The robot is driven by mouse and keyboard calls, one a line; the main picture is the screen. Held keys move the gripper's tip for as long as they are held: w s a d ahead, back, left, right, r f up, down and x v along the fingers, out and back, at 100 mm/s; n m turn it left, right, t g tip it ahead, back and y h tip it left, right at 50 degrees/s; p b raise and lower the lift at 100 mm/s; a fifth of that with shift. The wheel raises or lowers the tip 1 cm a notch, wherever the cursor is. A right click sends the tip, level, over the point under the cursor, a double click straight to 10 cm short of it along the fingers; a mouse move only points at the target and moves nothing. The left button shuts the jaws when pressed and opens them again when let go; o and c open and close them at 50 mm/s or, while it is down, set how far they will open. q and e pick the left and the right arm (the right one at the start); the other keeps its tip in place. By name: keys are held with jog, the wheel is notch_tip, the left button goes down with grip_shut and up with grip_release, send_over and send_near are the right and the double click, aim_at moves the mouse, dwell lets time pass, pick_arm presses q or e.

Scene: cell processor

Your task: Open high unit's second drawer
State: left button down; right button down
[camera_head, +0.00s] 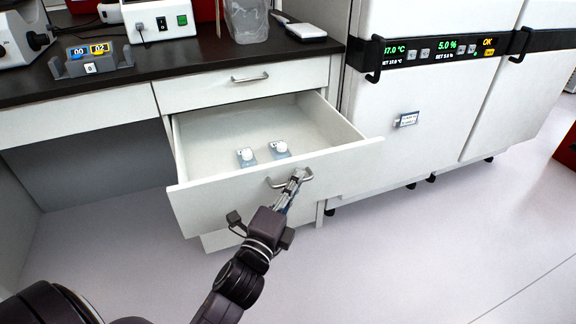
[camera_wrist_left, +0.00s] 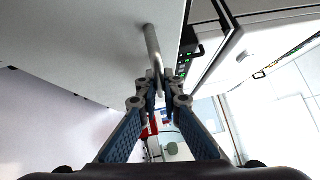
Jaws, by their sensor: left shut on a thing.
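The second drawer (camera_head: 345,160) of the white unit is pulled out. Its inside shows, with two small clear bottles with white caps (camera_head: 247,157) standing near its front. My left gripper (camera_head: 297,180) is shut on the drawer's metal handle (camera_head: 276,183), near the handle's right end. In the left wrist view the fingers (camera_wrist_left: 162,88) close around the handle bar (camera_wrist_left: 152,45), with the white drawer front beside it. My right gripper is in neither view.
The top drawer (camera_head: 205,90) above is closed. A dark countertop (camera_head: 190,62) holds a rack, devices and a clear container. A white incubator (camera_head: 440,110) with a display stands to the right. The floor (camera_head: 400,260) in front is clear.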

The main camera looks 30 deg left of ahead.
pick_arm(q)
jog(key=shift+s+d, duration=0.75)
jog(key=shift+d, duration=0.15)
jog(key=c, duration=2.4)
grip_release()
jog(key=shift+s, duration=0.1)
jog(key=s, duration=0.4)
jog(key=s+f, duration=0.1)
jog(key=s, duration=0.2)
jog(key=shift+s+d, duration=0.1)
jog(key=shift+d, duration=0.15)
